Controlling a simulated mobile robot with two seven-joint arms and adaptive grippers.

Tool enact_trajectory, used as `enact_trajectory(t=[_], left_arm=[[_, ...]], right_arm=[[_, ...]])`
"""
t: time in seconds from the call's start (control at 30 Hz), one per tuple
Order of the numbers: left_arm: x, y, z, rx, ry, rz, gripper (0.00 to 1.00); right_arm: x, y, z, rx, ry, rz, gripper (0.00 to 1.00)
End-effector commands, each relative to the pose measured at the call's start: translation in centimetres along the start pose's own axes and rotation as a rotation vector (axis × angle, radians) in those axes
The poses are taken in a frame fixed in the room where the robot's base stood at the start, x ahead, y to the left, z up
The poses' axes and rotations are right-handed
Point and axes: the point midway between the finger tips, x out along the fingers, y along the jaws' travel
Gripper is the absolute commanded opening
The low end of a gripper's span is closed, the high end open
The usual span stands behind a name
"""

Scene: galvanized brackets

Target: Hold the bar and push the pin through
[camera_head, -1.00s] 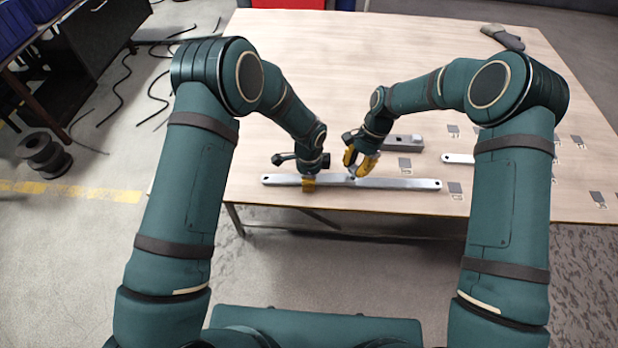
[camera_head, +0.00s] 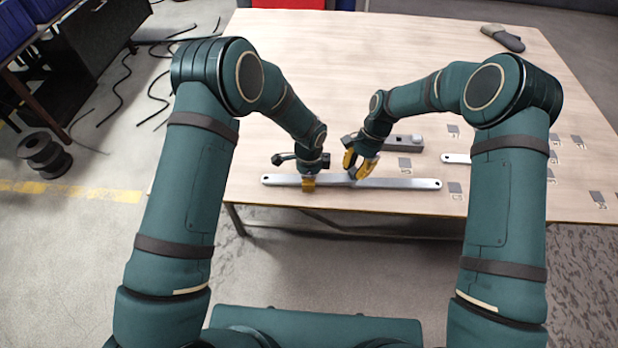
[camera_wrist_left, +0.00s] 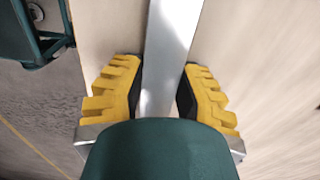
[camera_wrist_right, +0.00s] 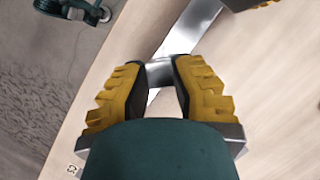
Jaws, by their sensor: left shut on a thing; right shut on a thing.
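A long silver bar (camera_head: 400,183) with a hole near each end lies across the front of the table. My left gripper (camera_head: 309,183) is shut on the bar left of its middle; in the left wrist view its yellow fingers (camera_wrist_left: 160,95) press on both sides of the bar (camera_wrist_left: 172,35). My right gripper (camera_head: 356,172) is just above the bar near its middle. In the right wrist view its fingers (camera_wrist_right: 160,80) are shut on a short silver pin (camera_wrist_right: 160,72) over the bar (camera_wrist_right: 190,28). The pin's lower end is hidden, so I cannot tell how deep it sits.
A grey block (camera_head: 404,142) lies behind my right gripper. Another silver bar (camera_head: 457,158) lies to the right, partly hidden by my arm. Dark square tags (camera_head: 455,188) are scattered on the right. A grey tool (camera_head: 503,38) lies far back. The table's middle back is clear.

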Motion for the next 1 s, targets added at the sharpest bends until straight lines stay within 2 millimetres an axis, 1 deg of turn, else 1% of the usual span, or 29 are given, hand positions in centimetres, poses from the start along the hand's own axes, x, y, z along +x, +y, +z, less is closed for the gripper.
enact_trajectory(t=[0.03,0.67,1.0], left_arm=[[0.23,0.24,0.00,0.001,-0.001,0.006,0.00],[0.24,0.26,0.00,0.001,-0.002,0.007,0.00],[0.24,0.26,0.00,0.001,-0.002,0.007,0.00]], right_arm=[[0.13,-0.01,-0.05,0.000,0.000,0.000,0.00],[0.34,-0.02,-0.16,-0.001,0.001,-0.001,0.00],[0.98,-0.05,-0.43,-0.001,0.001,-0.001,0.00]])
